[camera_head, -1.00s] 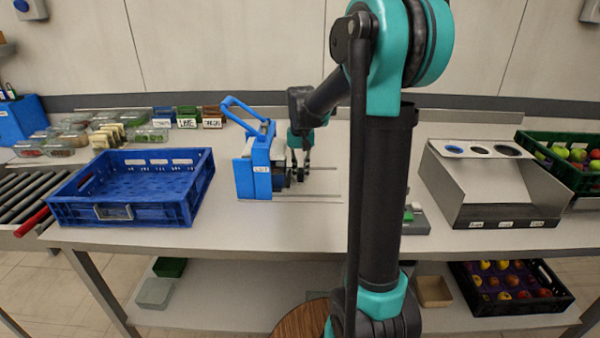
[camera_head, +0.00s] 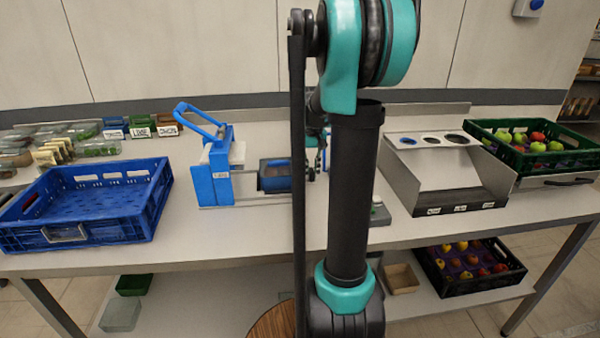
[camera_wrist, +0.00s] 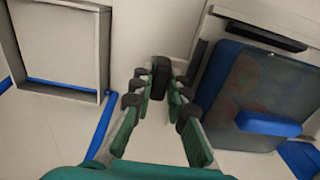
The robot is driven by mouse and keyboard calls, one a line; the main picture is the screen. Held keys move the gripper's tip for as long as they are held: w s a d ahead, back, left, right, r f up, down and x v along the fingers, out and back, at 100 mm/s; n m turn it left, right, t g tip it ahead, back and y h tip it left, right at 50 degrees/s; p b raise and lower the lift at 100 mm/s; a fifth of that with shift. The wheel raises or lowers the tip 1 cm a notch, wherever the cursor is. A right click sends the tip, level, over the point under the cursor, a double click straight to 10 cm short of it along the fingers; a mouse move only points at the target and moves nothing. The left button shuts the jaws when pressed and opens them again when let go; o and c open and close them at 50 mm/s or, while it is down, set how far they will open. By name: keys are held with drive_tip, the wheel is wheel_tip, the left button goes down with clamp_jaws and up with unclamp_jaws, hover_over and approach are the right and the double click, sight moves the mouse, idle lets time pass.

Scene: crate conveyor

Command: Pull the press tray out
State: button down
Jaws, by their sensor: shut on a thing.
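The blue press (camera_head: 212,172), with a raised blue lever handle, stands on the table in the head view. Its press tray (camera_head: 275,184), dark on top with blue edging, sticks out of the press's right side on a pale base. My gripper (camera_head: 316,158) is at the tray's right end, largely hidden behind my arm. In the wrist view my gripper (camera_wrist: 158,88) is shut on a black handle (camera_wrist: 160,72). A dark, glassy panel with blue edging, seemingly the press tray (camera_wrist: 265,85), lies just right of the fingers.
A blue crate (camera_head: 150,215) stands empty to the left. Labelled bins (camera_head: 140,132) and packed boxes are behind it. A metal chute unit (camera_head: 400,180) and a green apple crate (camera_head: 570,165) are to the right. The table front before the press is clear.

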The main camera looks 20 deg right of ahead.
drive_tip(key=shift+d, duration=0.3)
drive_tip(key=c, duration=1.8)
unclamp_jaws()
drive_tip(key=shift+s+d, duration=0.1)
drive_tip(key=shift+d, duration=0.05)
drive_tip(key=shift+o, duration=0.2)
drive_tip(key=shift+r, duration=0.1)
wheel_tip(320, 180, up, 12)
